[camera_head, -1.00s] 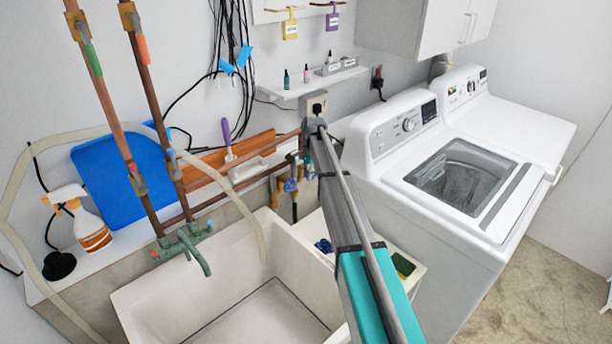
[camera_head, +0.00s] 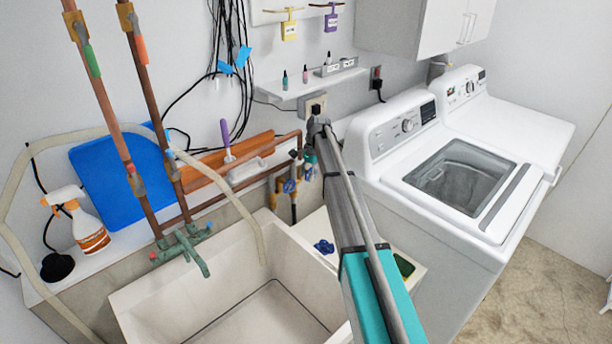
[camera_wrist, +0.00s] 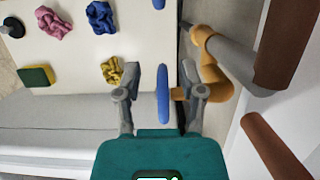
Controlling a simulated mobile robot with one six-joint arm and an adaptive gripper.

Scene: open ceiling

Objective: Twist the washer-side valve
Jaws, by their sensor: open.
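In the wrist view the blue handle of the washer-side valve (camera_wrist: 163,93) lies between the two fingers of my open gripper (camera_wrist: 161,92). Its brass body (camera_wrist: 212,78) joins it from the right, by the right finger. I cannot tell whether either finger touches the handle. A second blue handle (camera_wrist: 158,4) is cut off at the top edge. In the head view the other blue-handled valve (camera_head: 289,186) shows left of my arm. My gripper (camera_head: 309,160) is mostly hidden behind my arm there, and so is the washer-side valve (camera_head: 308,174).
The washer (camera_head: 440,190) stands close on the right of my arm, and the sink (camera_head: 200,305) is at the lower left. Copper pipes (camera_head: 150,110) run up the wall. A sponge (camera_wrist: 36,76) and crumpled cloths (camera_wrist: 103,17) lie on the ledge nearby.

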